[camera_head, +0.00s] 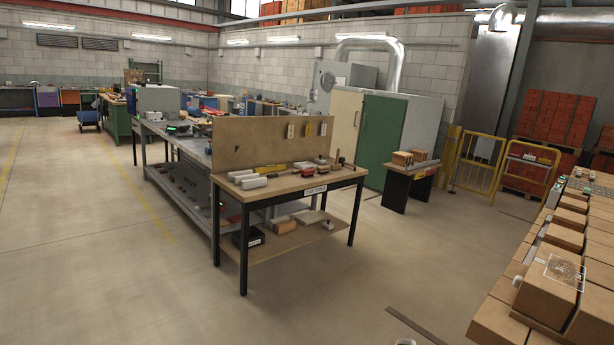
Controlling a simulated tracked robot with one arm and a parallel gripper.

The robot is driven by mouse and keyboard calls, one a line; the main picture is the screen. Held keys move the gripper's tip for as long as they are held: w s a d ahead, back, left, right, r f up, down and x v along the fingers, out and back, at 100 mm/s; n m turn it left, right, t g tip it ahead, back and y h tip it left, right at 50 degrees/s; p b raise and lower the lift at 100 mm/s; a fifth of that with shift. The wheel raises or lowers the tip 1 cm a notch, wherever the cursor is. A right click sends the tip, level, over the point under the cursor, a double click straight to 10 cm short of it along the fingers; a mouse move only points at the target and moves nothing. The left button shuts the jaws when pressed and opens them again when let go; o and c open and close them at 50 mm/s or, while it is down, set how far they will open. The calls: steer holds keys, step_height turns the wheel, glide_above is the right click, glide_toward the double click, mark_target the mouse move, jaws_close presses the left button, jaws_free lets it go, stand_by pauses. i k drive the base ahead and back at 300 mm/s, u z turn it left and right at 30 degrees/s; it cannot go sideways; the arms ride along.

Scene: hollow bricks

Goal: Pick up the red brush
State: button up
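A small red item (308,171) lies among tools on top of the wooden workbench (262,193) in the middle of the view. It may be the red brush, but it is too small to tell for sure. It is several steps away across the floor. My gripper does not show clearly in this view, so I cannot see its fingers or whether it holds anything.
The bench has a backboard (262,141) and a lower shelf. A long grey bench (180,145) stands behind it. Yellow railings (480,165) stand beyond. The floor in front and left is clear.

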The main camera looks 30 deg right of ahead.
mark_target(309, 171)
steer(key=z, duration=1.1)
steer(key=i, duration=2.15)
steer(key=u, duration=0.7)
steer(key=i, duration=2.9)
steer(key=z, duration=0.2)
